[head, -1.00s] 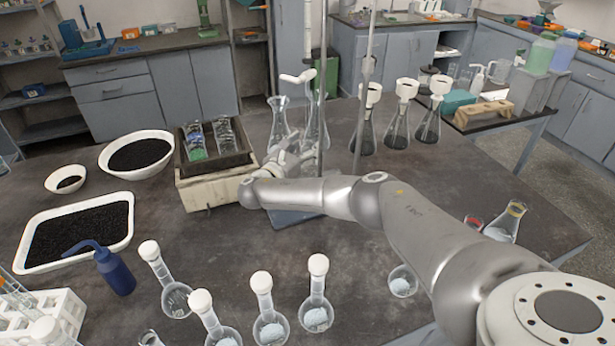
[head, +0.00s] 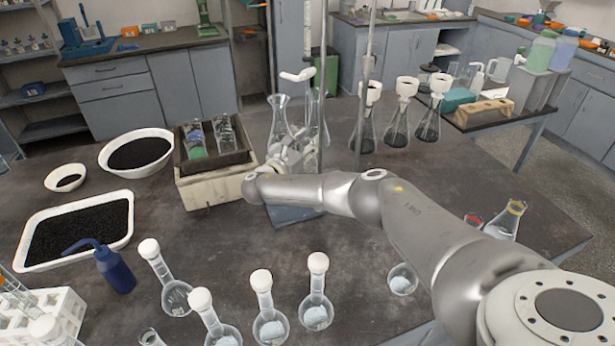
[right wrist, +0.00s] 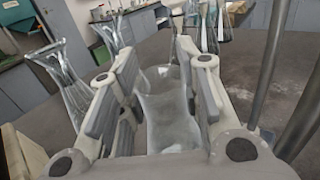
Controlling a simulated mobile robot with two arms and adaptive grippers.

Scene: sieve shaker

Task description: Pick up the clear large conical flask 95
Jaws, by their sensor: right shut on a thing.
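My right gripper (head: 294,153) is at the far middle of the dark bench. In the right wrist view its two jaws (right wrist: 158,62) are shut on a clear conical flask (right wrist: 172,120), whose body lies between the pads. In the head view this flask (head: 314,128) is partly hidden by the gripper and a metal rod. A second clear conical flask (head: 279,115) stands just left of the gripper, apart from it; it also shows at the left in the right wrist view (right wrist: 66,82). My left gripper is not in view.
A box with a dark tray (head: 207,188) is left of the gripper. Metal rods (head: 366,75) rise close on its right. Flasks with white funnels (head: 398,125) stand behind to the right. Several stoppered flasks (head: 268,310) stand in front. Bench right of centre is fairly clear.

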